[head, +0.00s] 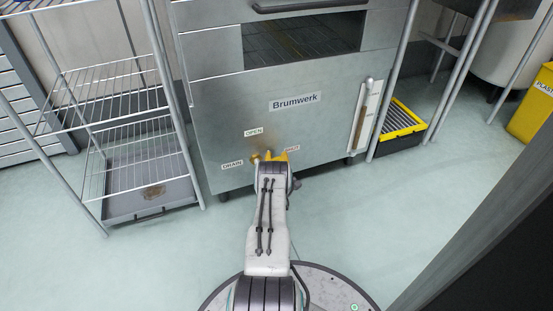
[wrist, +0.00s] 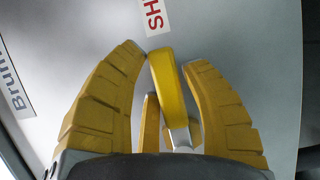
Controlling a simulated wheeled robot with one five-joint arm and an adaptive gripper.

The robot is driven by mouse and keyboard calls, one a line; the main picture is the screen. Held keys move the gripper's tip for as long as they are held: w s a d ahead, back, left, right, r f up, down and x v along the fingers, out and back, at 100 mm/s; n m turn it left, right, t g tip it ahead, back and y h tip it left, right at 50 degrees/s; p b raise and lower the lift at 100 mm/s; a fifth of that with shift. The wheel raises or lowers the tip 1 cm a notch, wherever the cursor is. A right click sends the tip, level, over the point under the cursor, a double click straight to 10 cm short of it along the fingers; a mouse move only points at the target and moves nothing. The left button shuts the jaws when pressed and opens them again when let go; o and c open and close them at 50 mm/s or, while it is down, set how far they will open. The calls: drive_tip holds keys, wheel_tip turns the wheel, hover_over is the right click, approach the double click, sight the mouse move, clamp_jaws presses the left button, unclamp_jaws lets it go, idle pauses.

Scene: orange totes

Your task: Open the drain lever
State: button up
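The drain lever (wrist: 166,82) has a yellow grip on a silver stem and is seen close up in the wrist view, its end near a red-lettered label (wrist: 153,18). In the head view my gripper (head: 269,157) is at the lower front of the Brumwerk cabinet, beside the red SHUT label (head: 292,149). The OPEN label (head: 253,132) is above and left, the DRAIN label (head: 232,165) to the left. My arm and gripper hide most of the lever there.
The grey Brumwerk cabinet (head: 215,130) stands in front of me, with a vertical handle (head: 360,115) at its right. A wire rack (head: 130,130) is at the left. A black-and-yellow crate (head: 402,121) is on the right. The floor between is clear.

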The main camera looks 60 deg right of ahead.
clamp_jaws()
